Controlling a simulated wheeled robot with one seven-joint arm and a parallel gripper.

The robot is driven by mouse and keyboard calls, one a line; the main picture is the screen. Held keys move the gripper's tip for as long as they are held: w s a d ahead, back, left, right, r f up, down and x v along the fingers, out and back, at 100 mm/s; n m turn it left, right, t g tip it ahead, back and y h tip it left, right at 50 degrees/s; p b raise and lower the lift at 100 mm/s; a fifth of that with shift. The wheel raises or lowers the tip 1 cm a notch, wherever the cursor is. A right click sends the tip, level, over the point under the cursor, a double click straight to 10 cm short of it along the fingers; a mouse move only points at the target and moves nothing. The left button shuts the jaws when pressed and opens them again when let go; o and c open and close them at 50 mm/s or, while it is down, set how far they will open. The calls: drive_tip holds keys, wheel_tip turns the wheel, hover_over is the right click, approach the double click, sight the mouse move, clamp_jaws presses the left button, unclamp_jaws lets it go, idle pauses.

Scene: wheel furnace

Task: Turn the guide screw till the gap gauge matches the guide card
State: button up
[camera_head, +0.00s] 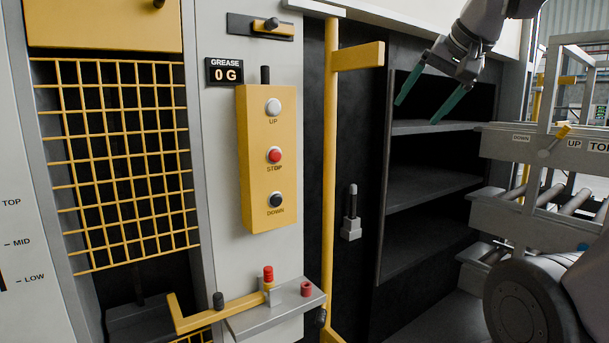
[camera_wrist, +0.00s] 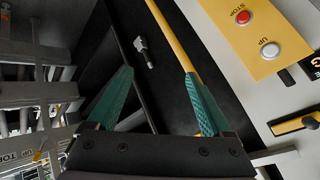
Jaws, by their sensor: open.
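My gripper (camera_head: 418,112) is at the upper right in the head view, with its two green fingers spread and nothing between them. It hangs in front of the dark shelf unit. The wrist view shows the same open fingers (camera_wrist: 158,75), with a dark panel and a yellow post beyond them. I cannot make out a guide screw, gap gauge or guide card in either view. A white panel (camera_head: 25,250) at the far left carries TOP, MID and LOW marks; a black mark at its edge is cut off.
A small ledge (camera_head: 270,312) bears red pieces. A roller frame (camera_head: 530,145) stands right. The shelves (camera_head: 430,185) look empty.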

drive_tip(key=s+d+f+g, duration=0.1)
drive_tip(key=s+d+f, duration=0.1)
drive_tip(key=s+f, duration=0.3)
wheel_tip(320, 180, down, 3)
drive_tip(key=shift+s+d+f+g+h, duration=0.1)
drive_tip(key=shift+s+d+g+h, duration=0.15)
drive_tip(key=shift+g+h, duration=0.15)
idle(2.2)
